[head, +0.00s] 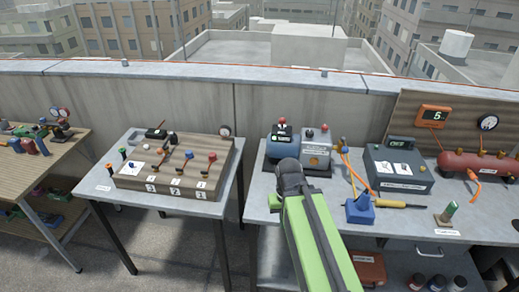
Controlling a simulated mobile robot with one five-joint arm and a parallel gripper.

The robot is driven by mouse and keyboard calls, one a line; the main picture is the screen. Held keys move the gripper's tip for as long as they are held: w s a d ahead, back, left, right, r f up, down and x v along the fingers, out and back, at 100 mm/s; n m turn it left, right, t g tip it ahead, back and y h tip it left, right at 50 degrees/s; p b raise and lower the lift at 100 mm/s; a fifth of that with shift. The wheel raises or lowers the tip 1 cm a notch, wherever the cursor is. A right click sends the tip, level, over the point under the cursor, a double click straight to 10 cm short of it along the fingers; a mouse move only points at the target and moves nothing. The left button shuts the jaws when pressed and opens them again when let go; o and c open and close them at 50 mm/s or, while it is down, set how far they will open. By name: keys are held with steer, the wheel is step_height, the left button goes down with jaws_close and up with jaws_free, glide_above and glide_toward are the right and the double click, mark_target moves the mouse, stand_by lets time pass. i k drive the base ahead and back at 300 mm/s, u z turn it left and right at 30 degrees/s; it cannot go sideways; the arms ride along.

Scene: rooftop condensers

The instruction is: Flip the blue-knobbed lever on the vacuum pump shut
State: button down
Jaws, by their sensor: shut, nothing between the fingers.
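A blue rounded machine (281,150), which looks like the vacuum pump, stands on the grey table at centre, with a dark top part and a red knob. A grey box-shaped unit (316,152) adjoins it on the right, with small knobs on top. I cannot make out for certain which one is the blue-knobbed lever, nor its position. My gripper (290,172), dark at the end of my green arm, is in front of the blue machine and overlaps its lower part in the picture. It is shut and empty. Whether it touches anything is unclear.
A wooden panel (150,180) with several knobbed levers stands on the left table. Right of the pump are a blue block (360,211), a yellow-handled tool (390,204), a dark instrument box (398,170) and a red tank (475,164). A parapet wall (190,100) runs behind.

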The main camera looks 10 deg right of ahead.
mark_target(345, 150)
steer(key=u, duration=1.05)
steer(key=i, duration=0.95)
steer(key=u, duration=0.1)
